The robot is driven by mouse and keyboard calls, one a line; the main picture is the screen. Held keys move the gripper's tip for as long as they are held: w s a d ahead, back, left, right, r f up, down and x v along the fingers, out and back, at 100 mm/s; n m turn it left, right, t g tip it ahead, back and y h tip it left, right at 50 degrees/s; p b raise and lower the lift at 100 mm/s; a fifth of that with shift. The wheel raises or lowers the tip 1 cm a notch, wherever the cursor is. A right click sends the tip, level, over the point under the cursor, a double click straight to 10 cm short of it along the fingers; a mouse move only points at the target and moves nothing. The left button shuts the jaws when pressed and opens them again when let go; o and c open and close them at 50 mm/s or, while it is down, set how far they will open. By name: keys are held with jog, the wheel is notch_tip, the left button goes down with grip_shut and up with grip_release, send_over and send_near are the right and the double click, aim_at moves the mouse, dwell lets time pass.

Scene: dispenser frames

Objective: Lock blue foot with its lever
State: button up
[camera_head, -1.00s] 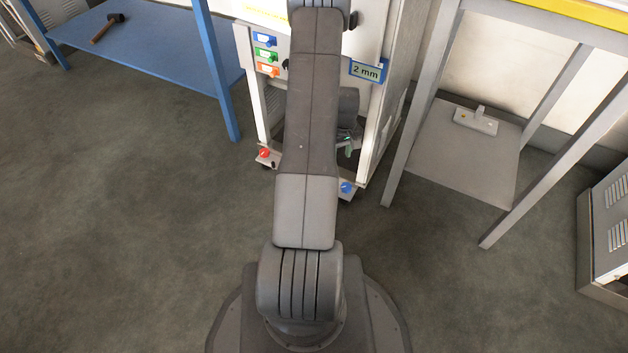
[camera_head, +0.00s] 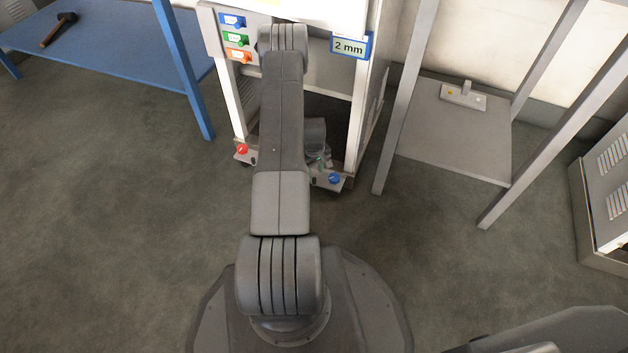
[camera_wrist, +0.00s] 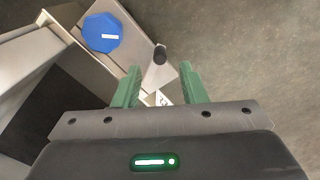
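The dispenser frame (camera_head: 353,130) stands ahead, with a red foot knob (camera_head: 242,149) at its left corner and the blue foot (camera_head: 334,178) at its right corner. In the wrist view the blue foot's knob (camera_wrist: 102,32) is at the upper left, on a pale metal plate. A small black-tipped lever (camera_wrist: 160,54) stands on that plate, right of the blue knob. My gripper (camera_wrist: 160,68) has its green fingers apart, with the lever's tip showing between and just beyond the fingertips. I cannot tell whether they touch it. In the head view my arm partly hides the frame's inside.
A blue table (camera_head: 110,55) with a hammer (camera_head: 59,30) is at the left. A grey stand (camera_head: 400,110) with a low shelf holding a small plate (camera_head: 463,97) is close on the right. A grey cabinet (camera_head: 604,200) is at the far right. Floor at the left is clear.

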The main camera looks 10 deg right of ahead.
aim_at(314, 178)
jog(key=shift+f+b, duration=0.6)
jog(key=shift+f, duration=1.65)
jog(key=shift+c, duration=0.2)
grip_shut()
